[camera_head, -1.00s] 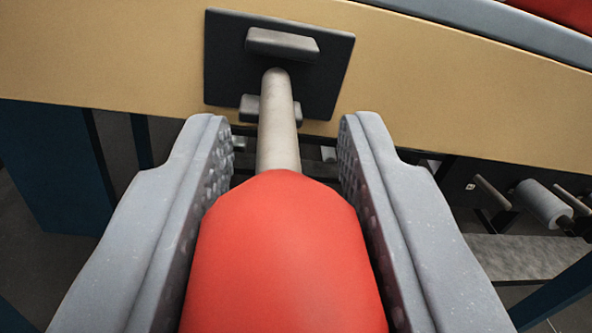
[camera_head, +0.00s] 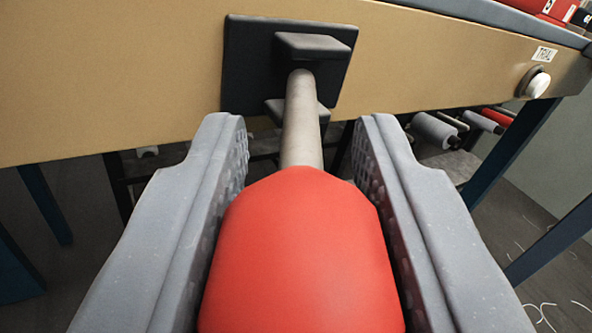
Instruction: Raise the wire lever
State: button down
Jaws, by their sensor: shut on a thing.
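The wire lever has a red grip (camera_head: 300,255) and a grey metal rod (camera_head: 302,125). The rod runs from the red grip to a black mounting plate (camera_head: 240,65) on the tan panel. The plate has a dark block above the rod's end and another below it. My gripper (camera_head: 302,140) has its two grey fingers on either side of the red grip and is shut on it. The fingertips reach past the grip's far end, beside the rod. The near end of the grip is cut off by the bottom edge.
The tan panel (camera_head: 120,80) of the loom spans the view behind the lever. A white round knob (camera_head: 538,84) and a small label (camera_head: 544,55) are at its right. Grey and red spools (camera_head: 435,130) and blue legs (camera_head: 510,150) show below. Pale thread scraps lie on the floor at lower right.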

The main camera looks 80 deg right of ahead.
jog(key=shift+w+a+r, duration=0.15)
jog(key=shift+a+r, duration=0.05)
jog(key=shift+a, duration=0.2)
jog(key=c, duration=1.3)
grip_release()
jog(key=shift+o, duration=1)
jog(key=shift+d+f, duration=0.1)
jog(key=shift+d, duration=0.1)
jog(key=v, duration=1.3)
jog(key=shift+a, duration=0.35)
